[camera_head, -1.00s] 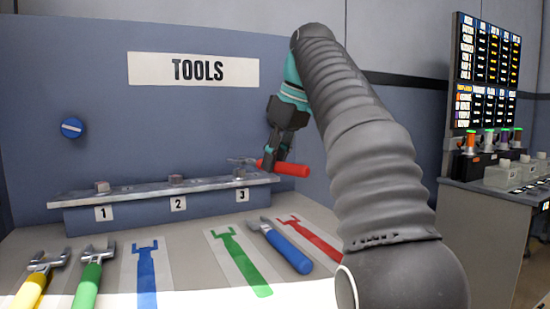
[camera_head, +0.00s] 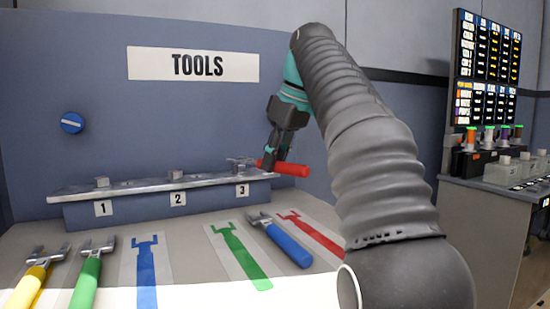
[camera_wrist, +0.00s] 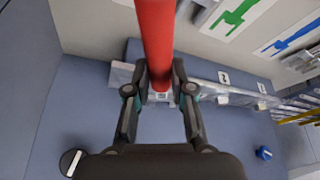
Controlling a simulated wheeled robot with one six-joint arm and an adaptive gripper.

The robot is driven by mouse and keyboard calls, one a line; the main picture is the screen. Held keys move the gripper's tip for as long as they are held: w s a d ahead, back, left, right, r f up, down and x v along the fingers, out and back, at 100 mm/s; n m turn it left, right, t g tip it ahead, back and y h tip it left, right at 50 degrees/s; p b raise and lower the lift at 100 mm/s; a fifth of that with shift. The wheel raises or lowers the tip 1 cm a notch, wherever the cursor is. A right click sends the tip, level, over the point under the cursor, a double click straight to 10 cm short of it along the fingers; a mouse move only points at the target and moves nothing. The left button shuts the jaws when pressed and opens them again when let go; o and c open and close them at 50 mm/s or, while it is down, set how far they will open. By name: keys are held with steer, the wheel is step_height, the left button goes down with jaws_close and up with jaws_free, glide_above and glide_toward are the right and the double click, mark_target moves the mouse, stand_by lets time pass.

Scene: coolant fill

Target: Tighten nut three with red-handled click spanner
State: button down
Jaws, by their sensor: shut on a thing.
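My gripper (camera_head: 278,158) is shut on the red-handled spanner (camera_head: 290,169) and holds it level at the right end of the metal rail (camera_head: 130,188). The spanner's metal head is at nut three, above the label 3 (camera_head: 242,190); whether it sits fully around the nut I cannot tell. In the wrist view, the red handle (camera_wrist: 157,40) runs up from between my fingers (camera_wrist: 160,85), and the head is mostly hidden. Nut one (camera_head: 102,181) and nut two (camera_head: 176,174) stand on the rail to the left, clear of any tool.
On the bench below lie a blue-handled spanner (camera_head: 285,245), a green-handled one (camera_head: 87,280) and a yellow-handled one (camera_head: 30,285). Painted blue (camera_head: 146,275), green (camera_head: 240,258) and red (camera_head: 312,235) outlines mark the bench. A blue knob (camera_head: 72,123) is on the back panel. A side counter (camera_head: 490,215) stands at right.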

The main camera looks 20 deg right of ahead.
steer(key=shift+f+b, duration=0.6)
steer(key=shift+f, duration=0.3)
steer(key=shift+s+a, duration=0.1)
steer(key=shift+a, duration=0.05)
steer(key=shift+s+a+m+h, duration=0.3)
steer(key=shift+a+m, duration=0.2)
steer(key=shift+m, duration=0.2)
steer(key=shift+s+a, duration=0.1)
stand_by(0.3)
steer(key=shift+s+a+m+t+h, duration=0.2)
steer(key=shift+a+m+t+h, duration=0.1)
steer(key=shift+a+m, duration=0.4)
steer(key=shift+m, duration=0.3)
